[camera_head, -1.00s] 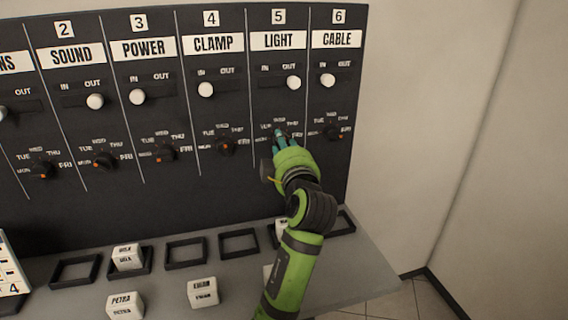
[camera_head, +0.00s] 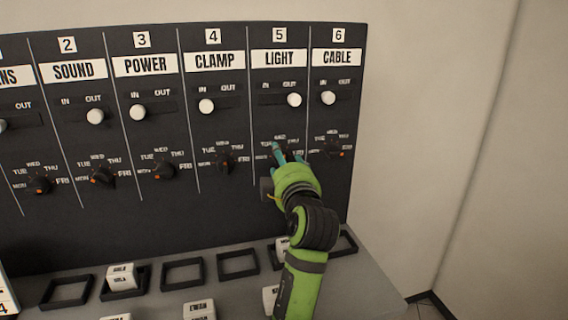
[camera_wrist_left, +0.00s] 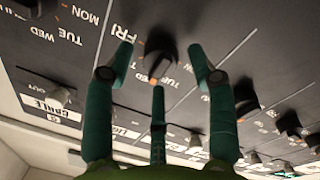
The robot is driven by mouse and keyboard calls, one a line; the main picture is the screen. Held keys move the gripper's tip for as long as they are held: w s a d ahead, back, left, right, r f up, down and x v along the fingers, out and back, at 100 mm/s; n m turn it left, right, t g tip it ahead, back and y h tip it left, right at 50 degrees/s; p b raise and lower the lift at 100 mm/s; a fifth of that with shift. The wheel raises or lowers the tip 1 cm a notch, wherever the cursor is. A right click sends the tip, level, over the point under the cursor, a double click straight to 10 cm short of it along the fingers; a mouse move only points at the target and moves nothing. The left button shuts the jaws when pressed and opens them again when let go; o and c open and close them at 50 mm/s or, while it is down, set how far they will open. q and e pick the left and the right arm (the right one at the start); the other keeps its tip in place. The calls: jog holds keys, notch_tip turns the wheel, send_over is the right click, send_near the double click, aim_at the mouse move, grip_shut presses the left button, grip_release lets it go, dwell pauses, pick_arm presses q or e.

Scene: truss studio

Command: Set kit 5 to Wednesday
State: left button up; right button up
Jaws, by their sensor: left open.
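The kit 5 panel, labelled LIGHT (camera_head: 279,58), has a day dial with MON to FRI around it. In the head view my left gripper (camera_head: 284,155) is in front of this dial and hides its knob. In the left wrist view the black knob (camera_wrist_left: 158,54) lies between the spread teal fingers of my left gripper (camera_wrist_left: 160,65). The fingers are open, with gaps visible beside the knob. The knob's orange mark faces down in that upturned view, near lettering that looks like TUE; I cannot tell the exact day. My right gripper is not in view.
The CABLE dial (camera_head: 333,149) is close on the right and the CLAMP dial (camera_head: 224,161) on the left. The white LIGHT slider (camera_head: 294,99) is at OUT above. Black square frames (camera_head: 238,263) and white blocks (camera_head: 121,276) are on the grey shelf below.

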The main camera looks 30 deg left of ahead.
pick_arm(q)
notch_tip(320, 180, up, 10)
jog(key=shift+f, duration=0.1)
dwell(0.4)
